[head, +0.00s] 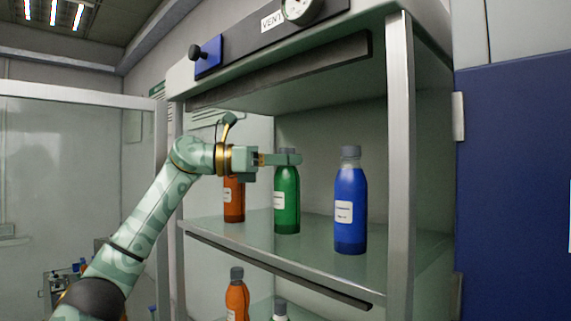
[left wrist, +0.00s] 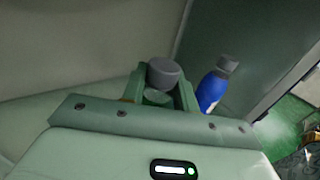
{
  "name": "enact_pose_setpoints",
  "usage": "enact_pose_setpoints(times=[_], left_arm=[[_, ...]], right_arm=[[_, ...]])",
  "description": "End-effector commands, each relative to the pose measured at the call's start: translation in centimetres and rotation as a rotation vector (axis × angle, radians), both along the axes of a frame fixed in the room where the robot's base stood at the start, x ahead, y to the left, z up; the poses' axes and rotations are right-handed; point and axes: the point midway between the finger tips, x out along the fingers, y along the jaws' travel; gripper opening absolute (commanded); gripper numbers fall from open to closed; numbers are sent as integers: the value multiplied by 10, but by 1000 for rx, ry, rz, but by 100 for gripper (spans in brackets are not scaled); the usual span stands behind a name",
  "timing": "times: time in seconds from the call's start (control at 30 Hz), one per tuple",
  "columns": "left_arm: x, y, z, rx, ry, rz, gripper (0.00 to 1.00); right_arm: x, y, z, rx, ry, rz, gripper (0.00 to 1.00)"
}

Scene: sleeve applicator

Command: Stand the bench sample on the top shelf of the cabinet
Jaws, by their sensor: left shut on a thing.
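A green bottle (head: 286,212) with a grey cap and white label is upright at the top shelf (head: 310,248) of the cabinet, between an orange bottle and a blue bottle. My left gripper (head: 292,159) is shut on the green bottle near its neck. In the left wrist view the grey cap (left wrist: 164,73) shows between the fingers. The bottle's base is at the shelf surface or just above it; I cannot tell whether it touches. My right gripper is not in view.
The orange bottle (head: 234,205) stands behind and left of the green one, partly covered by my gripper. The blue bottle (head: 350,212) stands to the right with a gap. A steel post (head: 401,160) edges the cabinet's right front. More bottles, one orange (head: 237,300), are on the lower shelf.

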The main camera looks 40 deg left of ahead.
Motion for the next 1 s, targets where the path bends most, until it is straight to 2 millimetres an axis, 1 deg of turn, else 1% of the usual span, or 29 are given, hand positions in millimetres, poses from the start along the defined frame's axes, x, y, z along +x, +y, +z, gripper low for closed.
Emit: enact_pose_setpoints(times=[0.03,0.27,0.37,0.4,0.43,0.47,0.67,0.77,0.87,1.0], left_arm=[[-1,0,-2,0,-1,0,0],[-1,0,-1,-1,-3,0,0],[-1,1,-4,-1,-2,0,0],[-1,0,-4,0,-1,0,40],[-1,0,-4,0,-1,0,49],[-1,1,-4,0,-1,0,52],[-1,0,-4,0,-1,0,52],[-1,0,0,-1,-2,0,52],[-9,9,-3,-1,-2,2,52],[-30,30,-3,-2,-4,5,52]], right_arm=[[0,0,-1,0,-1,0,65],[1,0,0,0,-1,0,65],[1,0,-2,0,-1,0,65],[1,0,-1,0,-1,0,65],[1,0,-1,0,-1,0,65],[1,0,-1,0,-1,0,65],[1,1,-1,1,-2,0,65],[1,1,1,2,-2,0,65],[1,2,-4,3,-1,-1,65],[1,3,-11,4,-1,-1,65]])
